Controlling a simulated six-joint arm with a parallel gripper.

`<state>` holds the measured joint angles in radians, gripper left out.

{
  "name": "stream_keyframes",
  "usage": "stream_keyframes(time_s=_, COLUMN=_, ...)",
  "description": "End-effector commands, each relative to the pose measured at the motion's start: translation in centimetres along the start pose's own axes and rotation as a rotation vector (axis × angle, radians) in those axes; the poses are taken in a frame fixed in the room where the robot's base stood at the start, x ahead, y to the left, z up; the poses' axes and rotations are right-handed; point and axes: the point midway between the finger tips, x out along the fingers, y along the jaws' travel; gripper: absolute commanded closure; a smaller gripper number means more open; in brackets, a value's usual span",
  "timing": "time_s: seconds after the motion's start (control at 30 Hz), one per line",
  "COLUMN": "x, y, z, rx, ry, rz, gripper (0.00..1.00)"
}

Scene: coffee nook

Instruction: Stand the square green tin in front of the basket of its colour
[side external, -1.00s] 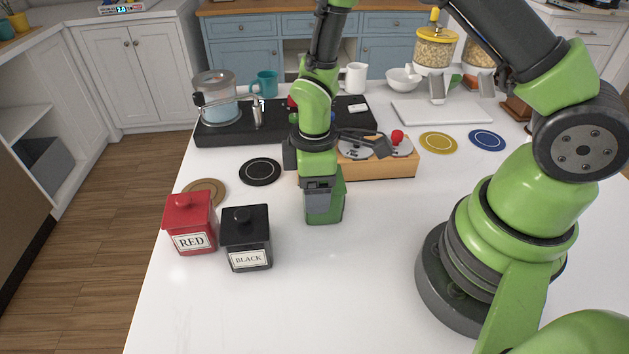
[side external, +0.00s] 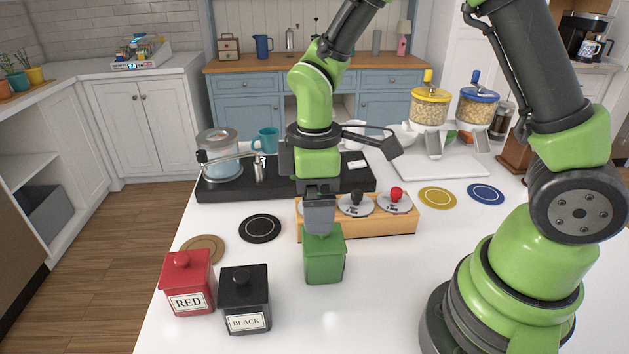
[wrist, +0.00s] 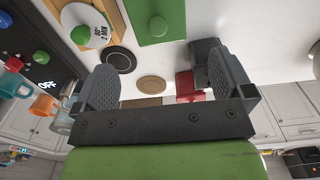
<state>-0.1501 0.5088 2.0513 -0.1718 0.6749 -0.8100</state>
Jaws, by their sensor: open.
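The square green tin (side external: 324,258) stands upright on the white counter in front of the wooden knob block. Its lid and round knob show at the top of the wrist view (wrist: 140,14). My gripper (side external: 319,228) is above the tin, its finger ends overlapping the lid's back part in the side view. In the wrist view my gripper (wrist: 160,62) has its jaws wide apart with nothing between them. No basket can be made out in either view.
A red tin (side external: 188,280) and a black tin (side external: 245,297) stand at front left. The wooden block (side external: 375,228) with knobs is behind the green tin. Brown (side external: 203,249), black (side external: 260,229), yellow (side external: 437,198) and blue (side external: 486,195) discs lie on the counter.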

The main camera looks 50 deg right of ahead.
Motion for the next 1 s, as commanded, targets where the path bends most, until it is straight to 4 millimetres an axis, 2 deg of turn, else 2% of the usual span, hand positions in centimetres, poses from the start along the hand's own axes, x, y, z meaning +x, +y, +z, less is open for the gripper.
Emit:
stream_keyframes(time_s=0.03, x=-0.8, y=0.1, z=-0.1, rx=0.000, ry=0.005, rz=0.003, gripper=0.01)
stream_keyframes(time_s=0.2, x=-2.5, y=0.0, z=0.0, rx=0.006, ry=0.005, rz=0.003, gripper=0.01)
stream_keyframes(time_s=0.33, x=-4.7, y=-0.2, z=0.5, rx=0.085, ry=0.050, rz=0.021, gripper=0.01)
stream_keyframes(time_s=0.47, x=-8.6, y=-1.1, z=2.0, rx=0.284, ry=0.159, rz=0.050, gripper=0.01)
stream_keyframes(time_s=0.6, x=-12.7, y=-2.9, z=4.6, rx=0.551, ry=0.316, rz=0.061, gripper=0.01)
stream_keyframes(time_s=0.7, x=-14.8, y=-4.5, z=6.5, rx=0.730, ry=0.429, rz=0.048, gripper=0.01)
stream_keyframes(time_s=0.8, x=-16.0, y=-6.0, z=8.2, rx=0.880, ry=0.533, rz=0.024, gripper=0.01)
stream_keyframes(time_s=1.0, x=-16.9, y=-8.0, z=10.0, rx=1.060, ry=0.660, rz=-0.026, gripper=0.01)
